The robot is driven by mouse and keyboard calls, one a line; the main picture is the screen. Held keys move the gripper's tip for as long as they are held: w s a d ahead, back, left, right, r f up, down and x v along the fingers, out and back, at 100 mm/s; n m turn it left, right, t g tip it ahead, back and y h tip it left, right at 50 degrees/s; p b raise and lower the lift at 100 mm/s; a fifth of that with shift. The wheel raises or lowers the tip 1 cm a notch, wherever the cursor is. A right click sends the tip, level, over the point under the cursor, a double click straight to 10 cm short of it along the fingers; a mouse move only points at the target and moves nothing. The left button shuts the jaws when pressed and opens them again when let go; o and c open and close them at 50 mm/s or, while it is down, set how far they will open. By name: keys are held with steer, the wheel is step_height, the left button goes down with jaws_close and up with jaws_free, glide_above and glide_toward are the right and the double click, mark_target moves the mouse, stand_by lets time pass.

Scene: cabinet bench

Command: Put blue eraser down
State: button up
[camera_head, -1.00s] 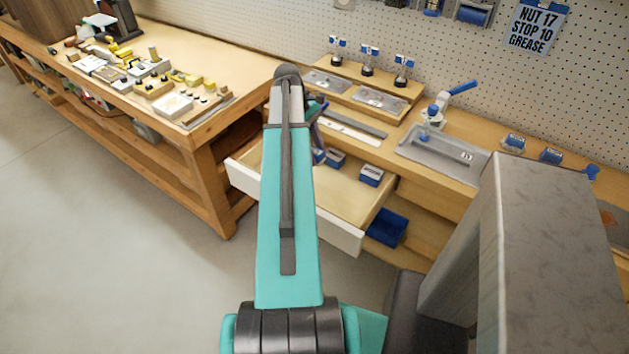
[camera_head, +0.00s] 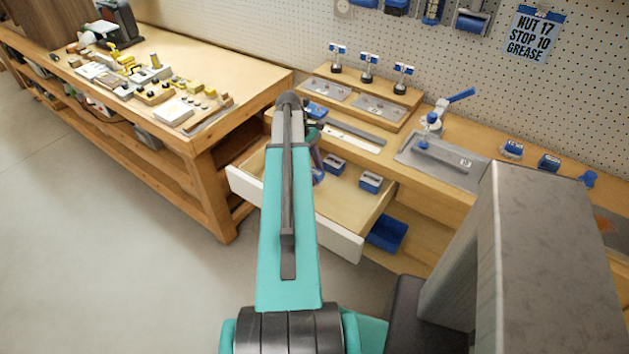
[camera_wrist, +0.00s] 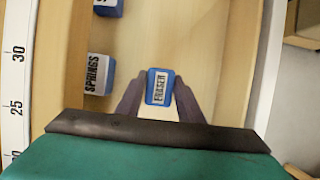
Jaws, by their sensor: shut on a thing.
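The blue eraser (camera_wrist: 160,86), with a white label reading ERASER, sits between the two dark fingers of my gripper (camera_wrist: 160,98) in the wrist view. The gripper is shut on it, over the inside of the open drawer (camera_head: 345,206). Whether the eraser touches the drawer floor I cannot tell. In the head view my arm hides most of the gripper, and a bit of blue shows beside the arm, likely the eraser (camera_head: 318,176).
A blue box labelled SPRINGS (camera_wrist: 98,76) and another blue box (camera_wrist: 108,7) stand left of the eraser in the wrist view. A ruler (camera_wrist: 17,85) lies along the bench edge. The drawer floor right of the eraser is clear. A blue bin (camera_head: 386,234) sits below the drawer.

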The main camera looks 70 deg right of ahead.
steer(key=shift+f, duration=0.1)
steer(key=shift+f+p, duration=0.35)
steer(key=shift+f, duration=1.45)
steer(key=o, duration=0.9)
steer(key=shift+f, duration=0.1)
steer(key=shift+o, duration=0.2)
steer(key=shift+r, duration=0.25)
steer(key=b+v, duration=0.2)
steer(key=v, duration=0.9)
steer(key=shift+w+r, duration=0.25)
steer(key=shift+r, duration=0.1)
steer(key=shift+r, duration=0.1)
